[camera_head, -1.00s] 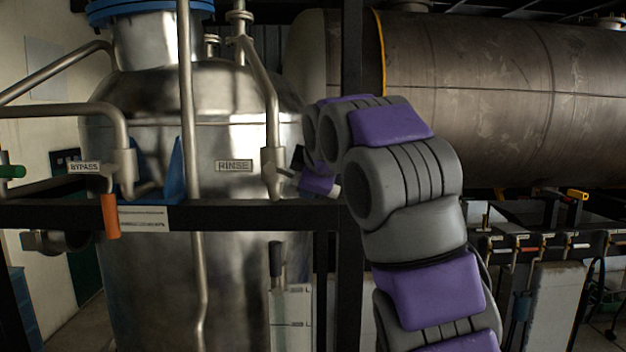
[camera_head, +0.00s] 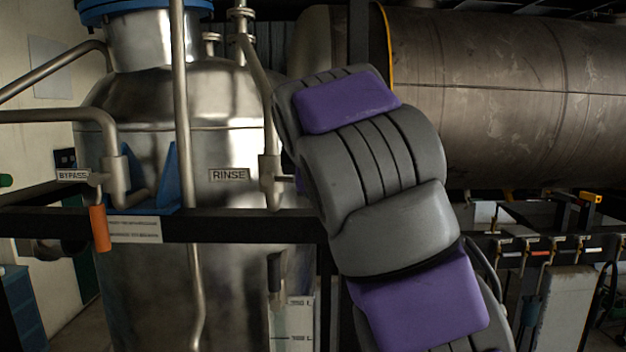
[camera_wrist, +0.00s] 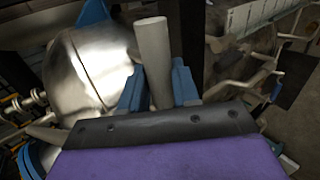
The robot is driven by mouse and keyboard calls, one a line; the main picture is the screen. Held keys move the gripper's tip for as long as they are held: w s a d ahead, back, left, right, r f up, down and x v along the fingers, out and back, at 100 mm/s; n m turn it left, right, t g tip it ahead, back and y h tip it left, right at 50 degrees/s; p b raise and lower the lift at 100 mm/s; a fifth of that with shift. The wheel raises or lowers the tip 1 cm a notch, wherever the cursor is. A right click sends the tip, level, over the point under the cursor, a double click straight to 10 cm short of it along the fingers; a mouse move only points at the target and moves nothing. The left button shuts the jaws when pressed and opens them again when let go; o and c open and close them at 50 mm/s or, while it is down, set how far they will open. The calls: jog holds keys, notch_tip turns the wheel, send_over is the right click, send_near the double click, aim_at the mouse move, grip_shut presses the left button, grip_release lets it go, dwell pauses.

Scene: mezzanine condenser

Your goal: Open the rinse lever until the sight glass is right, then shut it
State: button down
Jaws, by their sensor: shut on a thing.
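The RINSE plate (camera_head: 229,175) is on the steel vessel, left of a pipe valve (camera_head: 269,181). My arm hides the rinse lever and my gripper in the head view. In the wrist view my gripper (camera_wrist: 158,88) has its blue fingers closed on either side of a pale grey cylindrical handle (camera_wrist: 151,45), apparently the rinse lever. The handle sticks out past the fingers. Below the rail, a pale panel with small labels (camera_head: 299,318) stands beside a dark upright cylinder (camera_head: 275,272). I cannot make out a sight glass level there.
A BYPASS plate (camera_head: 73,175) and an orange handle (camera_head: 99,228) are at the left. A dark rail (camera_head: 220,226) crosses in front of the vessel (camera_head: 150,280). A large horizontal tank (camera_head: 510,90) fills the back right.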

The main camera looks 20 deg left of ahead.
jog(key=shift+w+f, duration=0.15)
jog(key=c, duration=1.2)
grip_release()
jog(key=shift+o, duration=1.4)
jog(key=shift+w+a+f, duration=0.2)
jog(key=shift+w+a, duration=0.1)
jog(key=shift+w, duration=0.4)
jog(key=shift+s+r, duration=0.2)
jog(key=shift+s, duration=0.3)
jog(key=shift+s+d+r, duration=0.3)
jog(key=shift+r, duration=0.05)
jog(key=p+v, duration=0.1)
jog(key=v, duration=0.9)
jog(key=shift+a, duration=0.25)
jog(key=shift+s, duration=0.15)
